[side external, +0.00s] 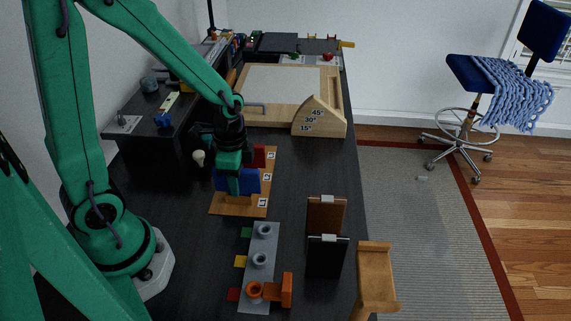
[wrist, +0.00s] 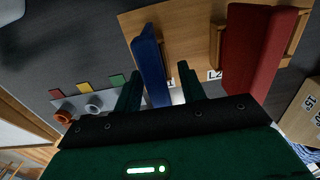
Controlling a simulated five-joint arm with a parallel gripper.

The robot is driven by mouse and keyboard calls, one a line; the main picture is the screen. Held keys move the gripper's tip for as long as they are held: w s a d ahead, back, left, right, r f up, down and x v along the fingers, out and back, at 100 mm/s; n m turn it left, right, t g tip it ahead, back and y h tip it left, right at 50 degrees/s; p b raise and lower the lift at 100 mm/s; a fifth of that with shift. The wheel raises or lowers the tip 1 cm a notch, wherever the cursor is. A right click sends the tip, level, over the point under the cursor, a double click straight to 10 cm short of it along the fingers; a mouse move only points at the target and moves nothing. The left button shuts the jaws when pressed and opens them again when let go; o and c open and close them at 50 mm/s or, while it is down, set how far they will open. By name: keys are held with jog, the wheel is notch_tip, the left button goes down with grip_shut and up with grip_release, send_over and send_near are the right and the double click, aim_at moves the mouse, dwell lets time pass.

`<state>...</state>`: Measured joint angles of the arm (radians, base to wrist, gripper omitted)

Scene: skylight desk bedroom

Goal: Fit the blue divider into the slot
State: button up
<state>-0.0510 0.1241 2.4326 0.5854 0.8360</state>
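The blue divider (side external: 238,182) is an upright panel at the wooden slot board (side external: 226,208), over a small wooden holder near the L1 label. In the wrist view the blue divider (wrist: 149,62) stands beside a wooden block, its near end between my fingers. My gripper (side external: 236,176) points down over it. The fingers (wrist: 160,84) are apart, with a gap and part of the label showing between divider and right finger. How deep the divider sits in its slot is hidden. A red divider (wrist: 256,50) stands upright in another holder by L2.
A grey strip with pegs and coloured tabs (side external: 259,270) lies in front of the board. Two clipboards (side external: 326,235) stand to its right.

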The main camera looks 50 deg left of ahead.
jog(key=shift+r, duration=0.15)
jog(key=shift+r, duration=3.8)
jog(key=shift+s+r+n+t, duration=0.15)
jog(key=shift+r+n+t, duration=0.2)
jog(key=shift+r, duration=0.4)
jog(key=s+d+r+n+t, duration=0.1)
jog(key=s+r+n+t, duration=0.4)
jog(key=r+n, duration=0.3)
jog(key=shift+s+d+r, duration=0.2)
jog(key=shift+s+r, duration=0.05)
jog(key=shift+r, duration=0.75)
